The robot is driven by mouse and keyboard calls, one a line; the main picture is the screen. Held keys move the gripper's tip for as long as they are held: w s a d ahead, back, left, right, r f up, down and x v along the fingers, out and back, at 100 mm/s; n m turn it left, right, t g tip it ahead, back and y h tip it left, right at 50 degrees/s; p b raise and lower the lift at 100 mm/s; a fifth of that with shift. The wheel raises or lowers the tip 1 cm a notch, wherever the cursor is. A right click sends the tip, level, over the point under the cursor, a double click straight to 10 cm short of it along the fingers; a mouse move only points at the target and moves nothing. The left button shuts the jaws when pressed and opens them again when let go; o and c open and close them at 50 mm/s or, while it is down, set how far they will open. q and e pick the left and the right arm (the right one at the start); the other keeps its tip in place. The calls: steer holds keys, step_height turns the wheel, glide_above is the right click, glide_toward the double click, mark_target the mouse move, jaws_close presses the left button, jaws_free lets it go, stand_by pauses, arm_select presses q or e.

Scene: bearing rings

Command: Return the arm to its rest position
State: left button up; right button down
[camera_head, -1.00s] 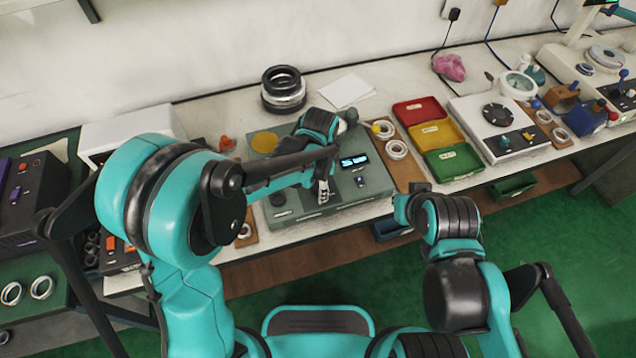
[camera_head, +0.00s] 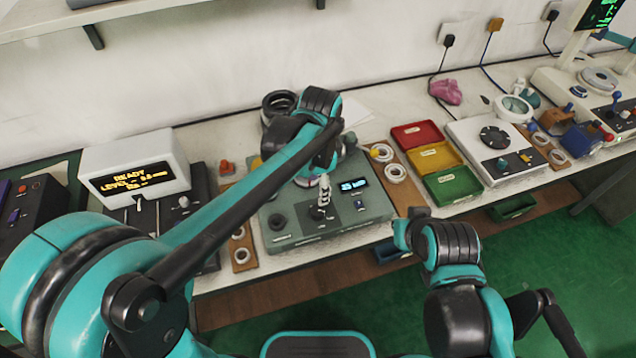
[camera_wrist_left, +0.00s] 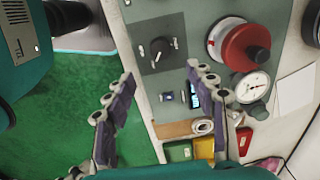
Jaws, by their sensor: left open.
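My left arm (camera_head: 245,195) reaches from the lower left to a folded wrist (camera_head: 318,120) above the grey-green instrument (camera_head: 345,222). The left gripper (camera_head: 322,192) is small and partly hidden by the arm in the head view. In the left wrist view the left gripper (camera_wrist_left: 160,95) has its two fingers spread wide with nothing between them. They are over the instrument's front edge and the green floor. My right arm (camera_head: 452,245) is bent at the lower right. Its gripper cannot be made out.
Black rings (camera_head: 280,102) stand behind the left wrist. Red, yellow and green trays (camera_head: 433,156) are to its right. A white display box (camera_head: 133,165) stands left of the arm. In the wrist view a red disc (camera_wrist_left: 236,45) and a dial gauge (camera_wrist_left: 250,87) sit on the instrument.

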arm_select(q)
steer(key=shift+a+r, duration=0.1)
steer(key=shift+r, duration=0.05)
stand_by(0.4)
steer(key=s+a+n+t, duration=0.3)
steer(key=s+a+n, duration=0.3)
steer(key=a, duration=0.3)
steer(key=s+a+r+n+t, duration=0.1)
steer(key=s+a+n+t, duration=0.2)
steer(key=s+a+n, duration=0.2)
steer(key=a+n, duration=0.3)
steer(key=shift+s+a+r+t, duration=0.15)
steer(key=shift+s+a+t, duration=0.15)
steer(key=shift+s+a, duration=0.05)
stand_by(1.6)
